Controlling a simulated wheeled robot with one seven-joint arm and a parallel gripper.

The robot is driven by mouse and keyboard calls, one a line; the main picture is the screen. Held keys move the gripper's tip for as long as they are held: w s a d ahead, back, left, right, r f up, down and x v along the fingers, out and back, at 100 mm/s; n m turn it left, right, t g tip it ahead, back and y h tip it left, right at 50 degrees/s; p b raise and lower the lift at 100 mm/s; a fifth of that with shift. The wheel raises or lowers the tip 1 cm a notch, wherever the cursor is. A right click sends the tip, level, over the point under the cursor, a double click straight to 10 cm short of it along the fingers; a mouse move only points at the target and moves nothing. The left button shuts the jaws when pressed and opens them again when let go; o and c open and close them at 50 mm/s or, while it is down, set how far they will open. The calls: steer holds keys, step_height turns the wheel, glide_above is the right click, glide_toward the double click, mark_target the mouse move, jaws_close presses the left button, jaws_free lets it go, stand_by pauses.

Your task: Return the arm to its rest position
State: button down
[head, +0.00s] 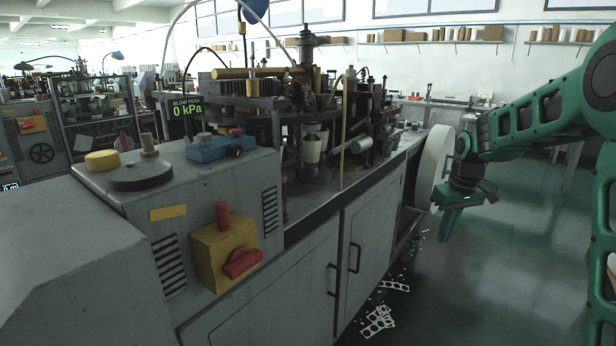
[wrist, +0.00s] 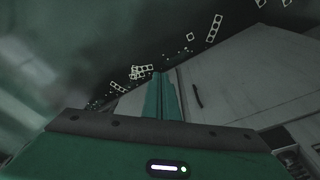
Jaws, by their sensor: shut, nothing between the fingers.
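My green arm reaches in from the right edge of the head view. My gripper (head: 447,226) hangs fingers-down at the right of the machine, over the open floor and in front of a large pale disc (head: 434,167) at the machine's end. In the wrist view the two green fingers of my gripper (wrist: 160,78) lie together, shut and empty. The cup-forming machine (head: 330,130) stands on a grey cabinet (head: 300,270), and white cups (head: 312,148) show in its middle.
Cut-out scraps (head: 378,322) lie on the floor beside the cabinet; they also show in the wrist view (wrist: 142,72). A yellow box with a red switch (head: 240,262) juts from the housing. A display reads 0 kPa (head: 187,109). The floor at the right (head: 500,270) is clear.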

steer(key=s+d+r+m+g, duration=0.1)
steer(key=s+d+r+m, duration=0.1)
steer(key=s, duration=0.8)
steer(key=s+d+r+m, duration=0.1)
steer(key=s+d+m, duration=0.15)
steer(key=s, duration=0.75)
steer(key=s+f+m, duration=0.2)
steer(key=s, duration=0.8)
steer(key=s+f+m+g, duration=0.1)
steer(key=s+m, duration=0.1)
steer(key=s, duration=0.9)
steer(key=shift+a+f, duration=0.3)
steer(key=shift+f, duration=0.05)
steer(key=shift+s, duration=0.1)
